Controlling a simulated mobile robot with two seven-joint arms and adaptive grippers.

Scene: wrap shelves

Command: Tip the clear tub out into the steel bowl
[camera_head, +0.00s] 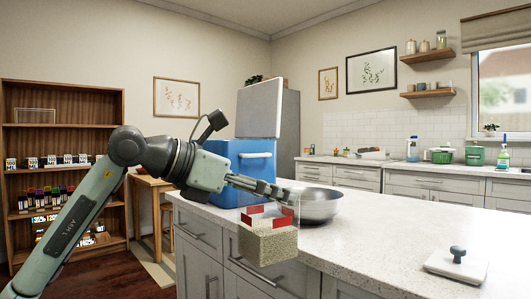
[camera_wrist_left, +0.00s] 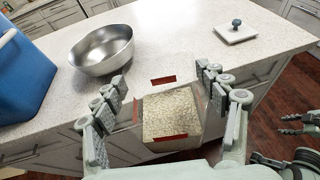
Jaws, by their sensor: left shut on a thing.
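The clear tub (camera_head: 267,245) has red strips at its rim and is filled with pale grains. It is about level, in front of the counter's edge in the head view. It also shows in the left wrist view (camera_wrist_left: 170,113), between the fingers of my left gripper (camera_wrist_left: 166,100). That gripper (camera_head: 278,193) is shut on the tub. The steel bowl (camera_head: 320,204) stands on the counter just behind the tub. It lies upper left in the left wrist view (camera_wrist_left: 102,50), and its visible inside looks empty. My right gripper (camera_wrist_left: 290,124) shows at the right edge, fingers apart.
A blue cooler (camera_head: 240,165) with its lid raised stands on the counter left of the bowl. A white board with a dark knob (camera_head: 456,265) lies at the right. The counter (camera_head: 385,225) between is clear. A wooden shelf (camera_head: 62,93) with small goods stands far left.

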